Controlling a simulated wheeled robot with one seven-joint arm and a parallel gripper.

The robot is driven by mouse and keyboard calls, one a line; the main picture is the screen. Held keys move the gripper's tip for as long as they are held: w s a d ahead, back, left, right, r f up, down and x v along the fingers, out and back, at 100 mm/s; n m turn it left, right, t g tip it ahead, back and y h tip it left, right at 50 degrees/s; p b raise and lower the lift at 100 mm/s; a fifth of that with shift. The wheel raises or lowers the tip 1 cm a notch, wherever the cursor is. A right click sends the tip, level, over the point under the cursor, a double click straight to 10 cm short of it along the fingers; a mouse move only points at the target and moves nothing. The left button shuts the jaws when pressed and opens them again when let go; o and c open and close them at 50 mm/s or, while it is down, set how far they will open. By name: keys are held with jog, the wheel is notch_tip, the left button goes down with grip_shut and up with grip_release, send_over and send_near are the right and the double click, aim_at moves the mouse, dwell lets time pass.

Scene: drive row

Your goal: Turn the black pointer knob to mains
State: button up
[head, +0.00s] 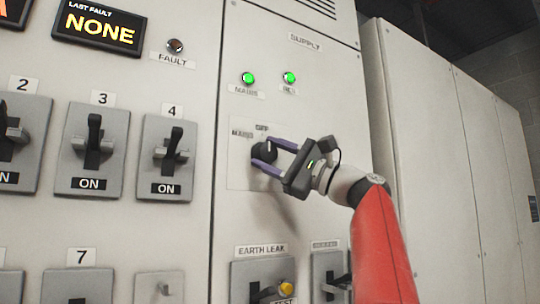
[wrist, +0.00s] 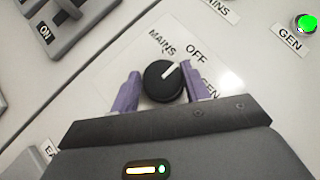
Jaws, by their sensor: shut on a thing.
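The black pointer knob (head: 264,152) is on the pale panel under the supply label. It also shows in the wrist view (wrist: 163,83), where its white line points between the MAINS label (wrist: 161,42) and the OFF label (wrist: 196,52), somewhat nearer OFF. A GEN label (wrist: 209,88) is partly hidden behind the right finger. My gripper (head: 267,152) is shut on the knob, its purple fingers on either side of it, as the wrist view also shows (wrist: 160,90).
Green MAINS (head: 248,78) and GEN (head: 290,77) lamps are lit above the knob. Lever switches (head: 174,146) stand to the left, the nearest one on ON. The earth leak switch (head: 262,290) with a yellow button is below. Tall plain cabinets (head: 425,130) stand at right.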

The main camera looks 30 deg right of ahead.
jog(key=shift+w+d+f, duration=0.15)
jog(key=shift+d, duration=0.2)
jog(key=o, duration=0.7)
jog(key=shift+c, duration=0.2)
jog(key=shift+o, duration=1.1)
jog(key=shift+d, duration=0.25)
jog(key=shift+o, duration=0.3)
jog(key=shift+a, duration=0.2)
jog(key=shift+s, duration=0.2)
jog(key=b+v, duration=0.2)
jog(key=v, duration=0.5)
jog(key=shift+s+d+f, duration=0.2)
jog(key=shift+s+d, duration=0.05)
jog(key=shift+d, duration=0.05)
jog(key=shift+c, duration=0.2)
